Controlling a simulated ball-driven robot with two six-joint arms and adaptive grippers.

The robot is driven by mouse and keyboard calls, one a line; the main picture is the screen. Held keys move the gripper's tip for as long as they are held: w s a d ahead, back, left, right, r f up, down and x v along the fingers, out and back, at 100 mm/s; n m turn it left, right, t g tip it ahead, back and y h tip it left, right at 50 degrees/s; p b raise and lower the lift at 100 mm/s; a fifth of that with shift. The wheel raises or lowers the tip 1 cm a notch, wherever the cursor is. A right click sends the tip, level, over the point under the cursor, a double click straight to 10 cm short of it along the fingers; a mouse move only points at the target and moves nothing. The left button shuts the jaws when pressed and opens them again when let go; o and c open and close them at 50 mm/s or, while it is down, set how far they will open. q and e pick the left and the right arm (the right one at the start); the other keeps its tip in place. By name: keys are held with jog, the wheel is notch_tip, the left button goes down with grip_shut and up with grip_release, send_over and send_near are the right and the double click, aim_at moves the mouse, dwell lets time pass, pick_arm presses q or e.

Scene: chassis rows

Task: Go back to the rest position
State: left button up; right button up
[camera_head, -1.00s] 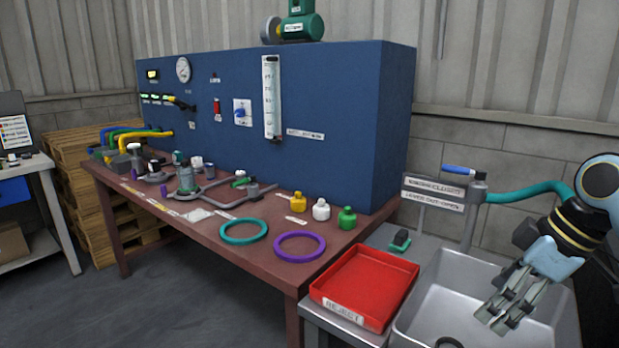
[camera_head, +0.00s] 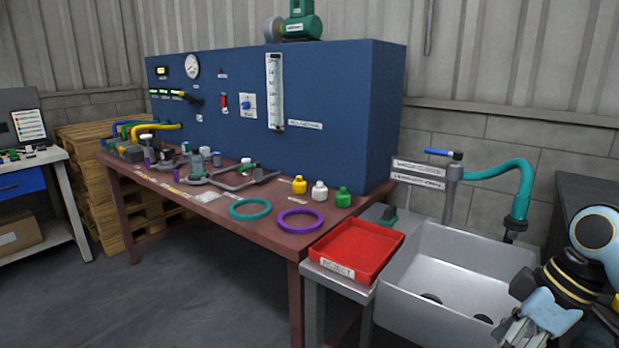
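My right gripper (camera_head: 519,335) shows at the lower right, low by the right front side of the metal sink (camera_head: 400,285). Its fingertips are cut off by the bottom edge of the picture, so I cannot tell whether it is open or shut. No held object shows in the visible part. My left gripper is not in view.
A brown table (camera_head: 262,228) stands before a blue panel (camera_head: 340,110). It carries a teal ring (camera_head: 250,217), a purple ring (camera_head: 301,229) and small yellow, white and green bottles. A red tray (camera_head: 357,252) stands beside the sink. Floor at left front is clear.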

jog(key=s+f+m+g+b, duration=0.1)
jog(key=s+f+m, duration=0.1)
jog(key=s+f, duration=0.5)
jog(key=s+f+m+g, duration=0.1)
jog(key=s+f, duration=0.3)
jog(key=f, duration=0.7)
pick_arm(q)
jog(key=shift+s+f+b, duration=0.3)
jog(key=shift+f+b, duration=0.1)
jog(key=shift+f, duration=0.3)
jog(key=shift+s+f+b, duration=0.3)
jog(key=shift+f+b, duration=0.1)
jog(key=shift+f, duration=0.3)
pick_arm(e)
jog(key=s+d+f+m+h, duration=0.1)
jog(key=s+f+m+h, duration=0.1)
jog(key=s+f, duration=1)
jog(key=s+d+f+m+t+h, duration=0.1)
jog(key=s+f+m, duration=0.3)
jog(key=s+f, duration=0.9)
jog(key=shift+s+d+m+t+h, duration=0.3)
jog(key=shift+s+d+h, duration=0.4)
jog(key=shift+s, duration=2.05)
jog(key=shift+a+f, duration=0.1)
jog(key=shift+a, duration=0.05)
